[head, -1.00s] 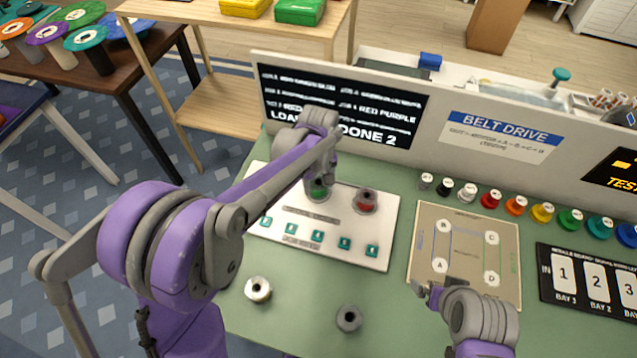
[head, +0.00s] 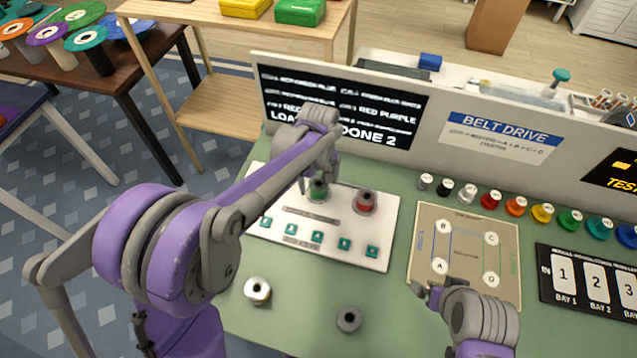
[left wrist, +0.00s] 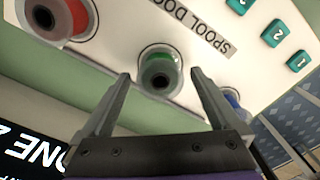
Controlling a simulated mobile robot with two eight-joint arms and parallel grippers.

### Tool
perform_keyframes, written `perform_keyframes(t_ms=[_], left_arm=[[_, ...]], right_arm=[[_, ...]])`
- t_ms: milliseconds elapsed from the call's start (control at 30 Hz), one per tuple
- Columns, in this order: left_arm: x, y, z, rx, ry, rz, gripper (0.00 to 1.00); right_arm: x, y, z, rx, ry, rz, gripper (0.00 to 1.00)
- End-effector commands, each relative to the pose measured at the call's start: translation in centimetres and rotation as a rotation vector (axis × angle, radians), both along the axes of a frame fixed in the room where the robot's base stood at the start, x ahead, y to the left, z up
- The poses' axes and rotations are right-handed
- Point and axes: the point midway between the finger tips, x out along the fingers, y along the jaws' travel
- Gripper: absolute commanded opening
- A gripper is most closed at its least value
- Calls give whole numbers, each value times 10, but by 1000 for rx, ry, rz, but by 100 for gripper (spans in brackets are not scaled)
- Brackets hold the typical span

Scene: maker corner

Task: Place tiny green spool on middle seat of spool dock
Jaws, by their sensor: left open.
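The tiny green spool (head: 318,190) stands on a seat of the white spool dock (head: 375,258), with the red spool (head: 366,201) on the seat to its right. In the left wrist view the green spool (left wrist: 160,72) sits upright between a red spool (left wrist: 60,15) and a blue one (left wrist: 232,98). My left gripper (left wrist: 158,80) is open, its fingers apart on either side of the green spool and not visibly touching it. In the head view the left arm hides the dock's left seat. My right gripper (head: 428,291) is over the front of the belt drive board.
A white spool (head: 258,290) and a grey spool (head: 349,319) stand on the green mat in front of the dock. The belt drive board (head: 465,213) and a row of coloured spools lie to the right. A screen panel (head: 340,105) rises behind the dock.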

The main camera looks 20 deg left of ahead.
Motion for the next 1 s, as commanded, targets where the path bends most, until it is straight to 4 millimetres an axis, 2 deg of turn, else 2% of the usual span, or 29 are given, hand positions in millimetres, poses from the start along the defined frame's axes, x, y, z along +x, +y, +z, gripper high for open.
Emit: perform_keyframes(t_ms=[200, 400, 600, 767, 867, 967, 1000], left_arm=[[0, 0, 48, 0, 0, 0, 97], [0, 0, 87, 0, 0, 0, 97], [0, 0, 107, 0, 0, 0, 97], [-3, 1, 111, -1, -4, -6, 97], [-16, 5, 114, -2, -28, -38, 97], [-43, 13, 117, -2, -80, -108, 97], [-57, 17, 117, 0, -107, -145, 97]], right_arm=[[1, 0, 5, 0, -2, 0, 97], [1, 0, 9, 0, -3, 0, 97], [2, 0, 11, 0, -4, 0, 97], [2, 0, 11, 0, -4, 0, 97], [2, 0, 11, 0, -4, 0, 97], [2, 0, 11, 0, -4, 0, 97], [2, 0, 11, 0, -4, 0, 97]])
